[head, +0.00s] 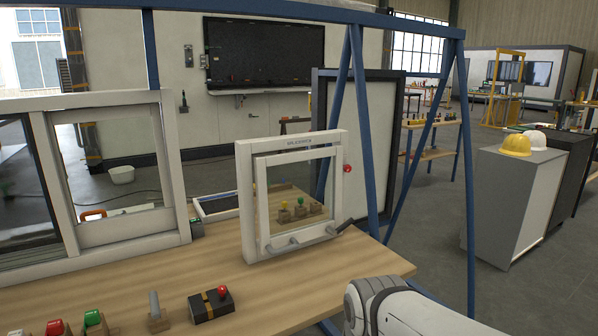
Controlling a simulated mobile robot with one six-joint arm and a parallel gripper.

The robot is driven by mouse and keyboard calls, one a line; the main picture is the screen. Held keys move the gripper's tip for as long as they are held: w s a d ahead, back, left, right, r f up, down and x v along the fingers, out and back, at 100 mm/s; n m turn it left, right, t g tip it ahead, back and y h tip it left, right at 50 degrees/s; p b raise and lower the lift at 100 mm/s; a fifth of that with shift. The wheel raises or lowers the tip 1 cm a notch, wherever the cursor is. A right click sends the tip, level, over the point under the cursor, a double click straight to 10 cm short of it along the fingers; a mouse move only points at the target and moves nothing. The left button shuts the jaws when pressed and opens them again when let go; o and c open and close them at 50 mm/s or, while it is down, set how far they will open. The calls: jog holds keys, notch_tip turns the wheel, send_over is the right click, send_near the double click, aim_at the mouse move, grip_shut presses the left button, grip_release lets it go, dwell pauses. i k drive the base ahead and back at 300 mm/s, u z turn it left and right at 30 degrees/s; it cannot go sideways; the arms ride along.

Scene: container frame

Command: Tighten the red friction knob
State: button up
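A small round red knob (347,168) sticks out from the right side of a white window frame (243,190), near its upper half. Nothing of mine touches the knob. Part of my arm, white with a dark ring, shows at the bottom right, below and to the right of the frame. My gripper is not in view.
A larger white sliding window (120,245) stands at the left. Red (55,326) and green (92,317) switches, a grey lever (155,305) and a black box with a red button (211,303) sit at the front. Blue posts (350,120) rise behind the knob.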

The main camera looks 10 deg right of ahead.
aim_at(346, 168)
jog(key=z, duration=0.05)
jog(key=i, duration=1)
jog(key=u, duration=0.05)
